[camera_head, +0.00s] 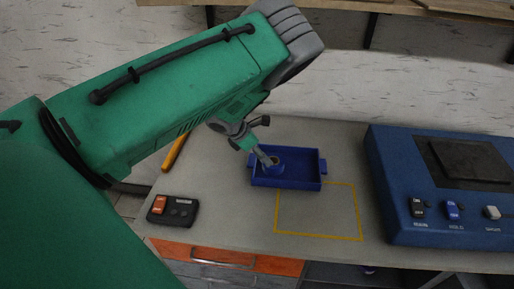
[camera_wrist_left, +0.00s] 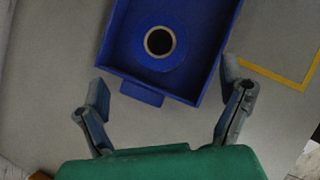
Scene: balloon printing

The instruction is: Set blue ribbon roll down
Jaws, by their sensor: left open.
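The blue ribbon roll (camera_wrist_left: 182,62) lies flat inside the blue tray (camera_wrist_left: 217,75), with its dark round core facing up. In the head view the roll (camera_head: 277,170) shows at the left part of the tray (camera_head: 306,184), partly hidden by my left gripper. My left gripper (camera_head: 265,157) reaches in from the upper left over the tray's left side. My right gripper is not in view.
A blue machine (camera_head: 408,165) with switches stands at the right. A black control box (camera_head: 172,211) with an orange button is at the left front. An orange-yellow handle (camera_head: 174,152) lies behind it.

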